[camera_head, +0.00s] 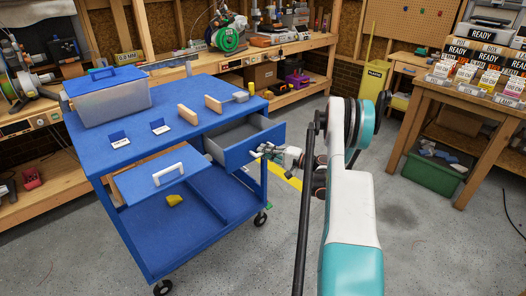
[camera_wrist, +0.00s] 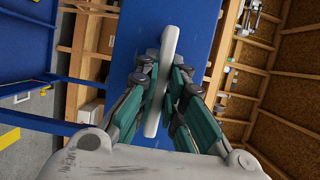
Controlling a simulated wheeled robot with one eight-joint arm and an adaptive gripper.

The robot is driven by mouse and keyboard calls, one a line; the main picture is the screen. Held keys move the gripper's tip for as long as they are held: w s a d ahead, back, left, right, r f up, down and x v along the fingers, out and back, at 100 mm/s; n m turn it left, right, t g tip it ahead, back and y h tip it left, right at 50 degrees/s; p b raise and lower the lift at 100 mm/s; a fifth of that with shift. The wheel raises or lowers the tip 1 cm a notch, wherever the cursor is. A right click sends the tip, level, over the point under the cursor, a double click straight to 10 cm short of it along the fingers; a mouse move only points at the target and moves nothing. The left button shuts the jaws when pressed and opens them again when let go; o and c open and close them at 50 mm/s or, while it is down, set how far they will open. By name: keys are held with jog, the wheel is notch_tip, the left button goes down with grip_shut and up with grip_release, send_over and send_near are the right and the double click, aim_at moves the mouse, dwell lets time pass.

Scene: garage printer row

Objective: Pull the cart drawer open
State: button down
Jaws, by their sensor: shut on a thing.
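The blue cart (camera_head: 180,92) stands at the left of centre in the head view. Its right drawer (camera_head: 229,154) is pulled out, and its grey inside shows from above. My gripper (camera_head: 262,151) is at the front of this drawer. In the wrist view, my gripper's (camera_wrist: 161,83) green-grey fingers are shut on the white drawer handle (camera_wrist: 170,38), one finger on each side. The blue drawer front (camera_wrist: 200,25) lies behind the handle. A second drawer front (camera_head: 140,180) with a white handle (camera_head: 169,175) is at the left; nothing grips it.
A lidded bin (camera_head: 112,100), two small blue cards and two wooden-ended tools lie on the cart top. A yellow item (camera_head: 174,200) is on the lower shelf. A workbench (camera_head: 185,72) stands behind, a wooden table (camera_head: 475,100) at right. Floor (camera_head: 420,240) in front is clear.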

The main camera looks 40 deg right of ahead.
jog(key=c, duration=1.7)
grip_release()
jog(key=shift+o, duration=0.2)
jog(key=shift+s, duration=0.1)
jog(key=v, duration=1.2)
jog(key=shift+a, duration=0.1)
